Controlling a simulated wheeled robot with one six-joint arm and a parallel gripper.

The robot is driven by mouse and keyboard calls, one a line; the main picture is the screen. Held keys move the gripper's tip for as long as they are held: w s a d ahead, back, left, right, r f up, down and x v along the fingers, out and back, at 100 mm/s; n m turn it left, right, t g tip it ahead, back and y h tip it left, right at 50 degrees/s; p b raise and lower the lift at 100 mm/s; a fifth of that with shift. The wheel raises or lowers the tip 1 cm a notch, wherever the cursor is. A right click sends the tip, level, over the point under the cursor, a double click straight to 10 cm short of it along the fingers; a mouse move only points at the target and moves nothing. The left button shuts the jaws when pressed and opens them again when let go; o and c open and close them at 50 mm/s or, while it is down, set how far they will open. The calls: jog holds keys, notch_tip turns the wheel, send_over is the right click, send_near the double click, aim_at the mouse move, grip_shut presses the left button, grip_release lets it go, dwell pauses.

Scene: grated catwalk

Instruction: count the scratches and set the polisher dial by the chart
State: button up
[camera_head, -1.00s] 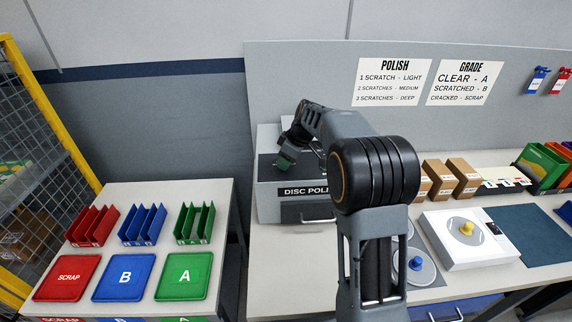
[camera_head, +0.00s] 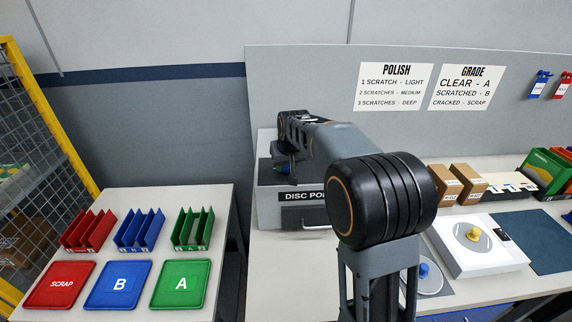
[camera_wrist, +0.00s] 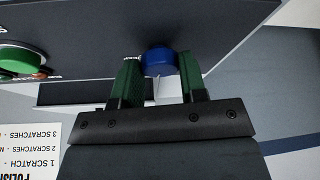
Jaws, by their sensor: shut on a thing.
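My gripper (camera_wrist: 158,75) has its green fingers closed around a blue knob (camera_wrist: 160,62) on the dark top of the disc polisher (camera_wrist: 90,25). The knob's pointer and markings are too hidden or small to read. In the head view the disc polisher (camera_head: 290,213) is a grey box with a partly covered label, and my gripper (camera_head: 283,170) is over its top. The POLISH chart (camera_head: 396,86) reads 1 scratch light, 2 scratches medium, 3 scratches deep.
A green round control (camera_wrist: 20,62) sits beside the knob. The GRADE chart (camera_head: 466,87) hangs beside the POLISH chart. SCRAP (camera_head: 60,298), B (camera_head: 118,299) and A (camera_head: 182,298) trays lie on the left table with coloured racks behind. Brown boxes (camera_head: 445,184) stand at right.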

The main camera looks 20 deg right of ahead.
jog(key=shift+a+m+h, duration=0.1)
jog(key=shift+m+h, duration=0.3)
jog(key=shift+m, duration=0.7)
jog(key=o, duration=0.9)
jog(key=b+v, duration=0.1)
jog(key=v, duration=1.3)
jog(key=shift+w, duration=0.1)
